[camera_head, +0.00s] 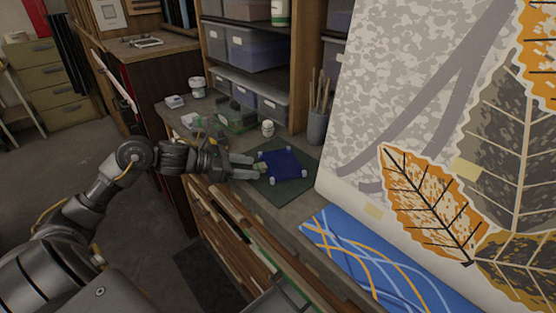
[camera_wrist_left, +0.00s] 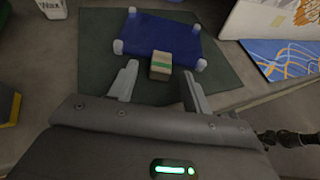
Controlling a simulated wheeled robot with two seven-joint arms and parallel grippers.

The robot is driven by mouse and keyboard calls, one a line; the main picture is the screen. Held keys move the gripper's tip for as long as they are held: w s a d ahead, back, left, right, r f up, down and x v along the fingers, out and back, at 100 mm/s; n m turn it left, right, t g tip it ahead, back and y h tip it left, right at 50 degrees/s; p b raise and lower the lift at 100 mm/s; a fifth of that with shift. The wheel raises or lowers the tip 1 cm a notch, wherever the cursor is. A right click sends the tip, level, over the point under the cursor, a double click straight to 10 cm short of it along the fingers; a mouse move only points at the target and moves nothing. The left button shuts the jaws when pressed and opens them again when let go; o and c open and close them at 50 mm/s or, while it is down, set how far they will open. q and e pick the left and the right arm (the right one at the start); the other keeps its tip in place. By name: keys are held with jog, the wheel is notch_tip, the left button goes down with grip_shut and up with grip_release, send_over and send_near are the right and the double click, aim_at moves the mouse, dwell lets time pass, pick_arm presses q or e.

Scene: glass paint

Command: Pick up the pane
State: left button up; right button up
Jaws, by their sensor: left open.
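A dark blue pane (camera_head: 284,166) lies on a dark green mat (camera_head: 268,190) on the bench, with whitish pieces at its corners. It also shows in the left wrist view (camera_wrist_left: 150,32). A small block (camera_wrist_left: 161,66) with a green band sits at the pane's near edge. My left gripper (camera_head: 250,167) comes in from the left, close to the pane's left edge. In the left wrist view its two fingers (camera_wrist_left: 157,84) are apart, with the block just beyond and between the tips. Nothing is held. My right gripper is not seen.
A brush pot (camera_head: 317,127) and a small white jar (camera_head: 268,128) stand behind the mat. A large leaf-patterned panel (camera_head: 400,100) leans at the right, above a blue patterned sheet (camera_head: 375,270). Shelves with bins (camera_head: 262,50) stand at the back.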

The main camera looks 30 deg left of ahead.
pick_arm(q)
jog(key=shift+w+d+f, duration=0.1)
grip_shut()
dwell(0.3)
